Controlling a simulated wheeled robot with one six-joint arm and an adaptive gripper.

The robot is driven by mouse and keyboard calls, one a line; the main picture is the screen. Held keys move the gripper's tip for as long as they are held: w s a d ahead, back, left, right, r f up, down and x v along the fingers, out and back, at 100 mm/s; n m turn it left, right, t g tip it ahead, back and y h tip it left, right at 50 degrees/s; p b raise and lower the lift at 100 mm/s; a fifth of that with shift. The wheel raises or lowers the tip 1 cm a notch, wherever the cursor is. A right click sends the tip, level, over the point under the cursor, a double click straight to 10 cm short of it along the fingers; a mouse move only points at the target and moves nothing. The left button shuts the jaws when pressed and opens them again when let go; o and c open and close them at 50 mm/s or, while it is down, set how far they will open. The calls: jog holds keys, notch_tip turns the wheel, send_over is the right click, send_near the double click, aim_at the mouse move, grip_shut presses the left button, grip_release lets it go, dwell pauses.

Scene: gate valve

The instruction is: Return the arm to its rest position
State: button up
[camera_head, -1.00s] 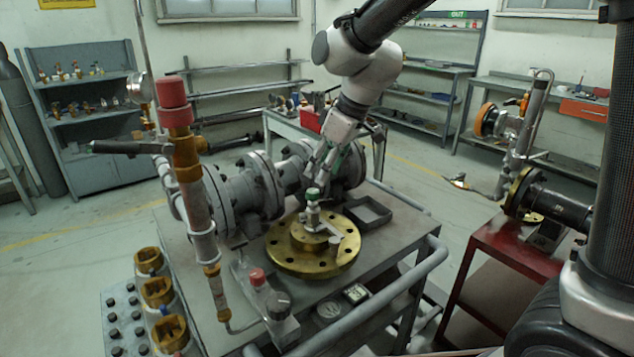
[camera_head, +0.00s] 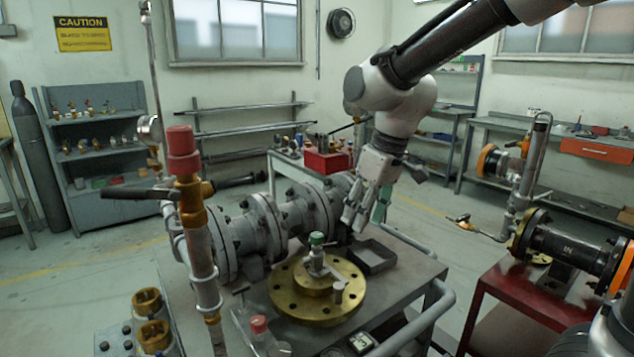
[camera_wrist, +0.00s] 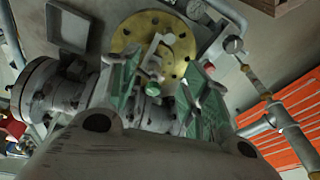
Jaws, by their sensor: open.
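My gripper (camera_head: 367,212) hangs over the grey workbench, above and to the right of the brass flange (camera_head: 290,302). Its fingers are apart with nothing between them. In the wrist view my gripper (camera_wrist: 162,100) shows two green-padded fingers spread wide. Beyond them lie the brass flange (camera_wrist: 128,40) and a small valve with a green cap (camera_wrist: 152,89). In the head view the green-capped valve (camera_head: 317,255) stands upright on the flange, apart from my fingers. My arm reaches in from the upper right.
A grey flanged pipe (camera_head: 262,232) runs behind the flange. A red-capped pipe (camera_head: 183,150) stands upright at the left. A square grey tray (camera_head: 378,262) lies right of the flange. A red cart (camera_head: 510,285) carries a black pipe at the right. Open floor lies behind.

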jog(key=s+d+r+m+t+h, duration=0.1)
jog(key=s+d+m, duration=0.2)
jog(key=s+d, duration=0.2)
jog(key=s+d+r+m+t, duration=0.1)
jog(key=s+d+m, duration=0.2)
jog(key=d, duration=0.9)
jog(key=s+d+r+m+t+h, duration=0.1)
jog(key=s+d+m, duration=0.1)
jog(key=s+d, duration=0.6)
jog(key=shift+s+d+r+m+h, duration=0.25)
jog(key=shift+s+d+m+h, duration=0.05)
jog(key=shift+s+d+m, duration=0.1)
jog(key=shift+a, duration=0.1)
